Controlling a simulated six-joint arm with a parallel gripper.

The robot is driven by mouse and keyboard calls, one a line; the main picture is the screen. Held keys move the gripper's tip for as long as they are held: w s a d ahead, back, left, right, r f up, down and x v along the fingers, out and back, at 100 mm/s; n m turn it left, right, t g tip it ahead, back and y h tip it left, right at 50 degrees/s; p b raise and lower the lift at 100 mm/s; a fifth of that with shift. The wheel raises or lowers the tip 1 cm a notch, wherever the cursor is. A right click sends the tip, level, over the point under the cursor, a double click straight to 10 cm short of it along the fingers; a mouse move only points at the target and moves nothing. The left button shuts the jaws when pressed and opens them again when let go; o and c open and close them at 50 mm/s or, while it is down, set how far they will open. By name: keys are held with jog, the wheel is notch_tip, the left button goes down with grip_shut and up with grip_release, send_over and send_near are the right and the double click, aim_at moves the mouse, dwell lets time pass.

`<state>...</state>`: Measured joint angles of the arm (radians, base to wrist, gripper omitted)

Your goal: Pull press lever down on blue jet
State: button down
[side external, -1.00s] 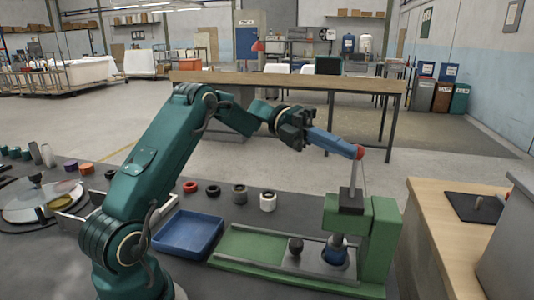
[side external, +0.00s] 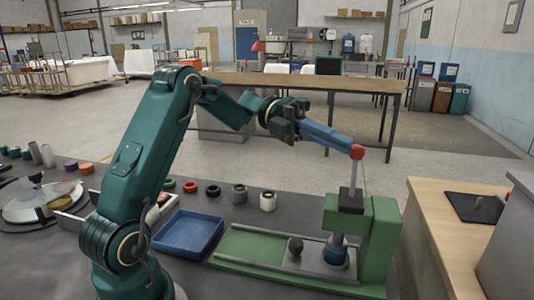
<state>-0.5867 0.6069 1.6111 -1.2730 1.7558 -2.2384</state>
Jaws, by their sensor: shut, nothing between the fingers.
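The green press (side external: 378,235) stands at the right on a green base. Its lever is a thin rod with a red ball knob (side external: 357,152), raised above the press head. My gripper (side external: 350,147) has blue fingers that are shut and empty. Their tips are at the knob's upper left, touching it or very close; I cannot tell which. Whether the two touch is unclear.
A blue tray (side external: 188,236) lies left of the press base. Several rings and cylinders (side external: 240,193) stand behind it. A black knob (side external: 295,245) rises from the base left of the jet. A wooden bench (side external: 450,225) is at the right.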

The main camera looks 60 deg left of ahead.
jog(key=s+a+f, duration=0.3)
jog(key=a, duration=0.5)
jog(key=shift+a, duration=0.35)
